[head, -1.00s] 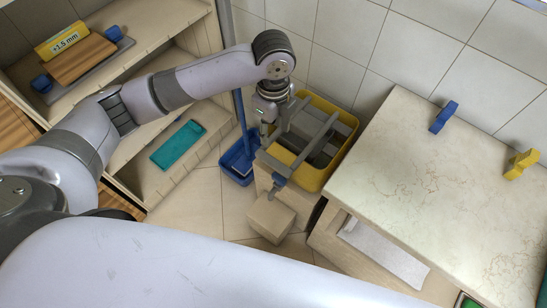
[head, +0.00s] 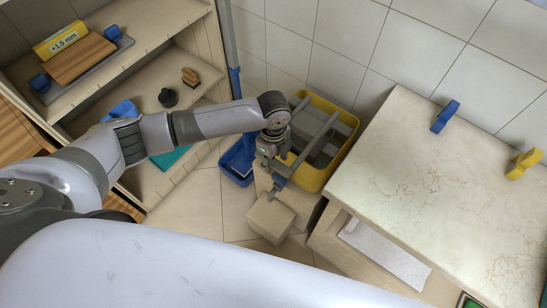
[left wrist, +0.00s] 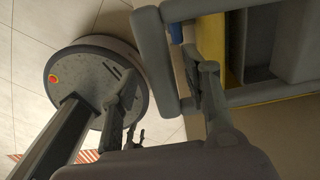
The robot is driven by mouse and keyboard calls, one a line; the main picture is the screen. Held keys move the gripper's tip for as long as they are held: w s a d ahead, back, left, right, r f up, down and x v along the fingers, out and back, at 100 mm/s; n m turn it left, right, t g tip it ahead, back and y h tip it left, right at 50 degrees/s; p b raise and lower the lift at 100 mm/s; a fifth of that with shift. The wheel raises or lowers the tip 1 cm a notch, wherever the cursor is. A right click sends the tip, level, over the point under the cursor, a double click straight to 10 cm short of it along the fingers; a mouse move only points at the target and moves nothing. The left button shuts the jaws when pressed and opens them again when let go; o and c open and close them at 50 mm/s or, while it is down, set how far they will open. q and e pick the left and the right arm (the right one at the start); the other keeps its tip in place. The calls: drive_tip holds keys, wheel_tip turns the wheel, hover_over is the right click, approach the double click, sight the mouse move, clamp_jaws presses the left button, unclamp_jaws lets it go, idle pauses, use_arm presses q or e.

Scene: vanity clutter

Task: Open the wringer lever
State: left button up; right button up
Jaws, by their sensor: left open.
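The wringer lever (head: 320,138) is a grey U-shaped frame on the yellow mop bucket (head: 346,148). Its end bar reaches out over the bucket's near left side. My left gripper (head: 268,158) is at that end bar. It partly hides the bar in the head view. In the left wrist view the fingers of my left gripper (left wrist: 160,72) are spread, with the lever's grey bar (left wrist: 152,48) between or just beyond them. Whether they touch the bar cannot be told.
A blue dustpan-like tray (head: 237,162) stands left of the bucket. A cardboard-coloured box (head: 270,219) is on the floor in front. A marble-topped cabinet (head: 430,175) is close on the right, and a shelf unit (head: 150,190) is on the left. Tiled wall is behind.

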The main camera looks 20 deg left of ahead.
use_arm(q)
drive_tip(key=shift+c, duration=0.2)
clamp_jaws()
idle(0.3)
idle(0.3)
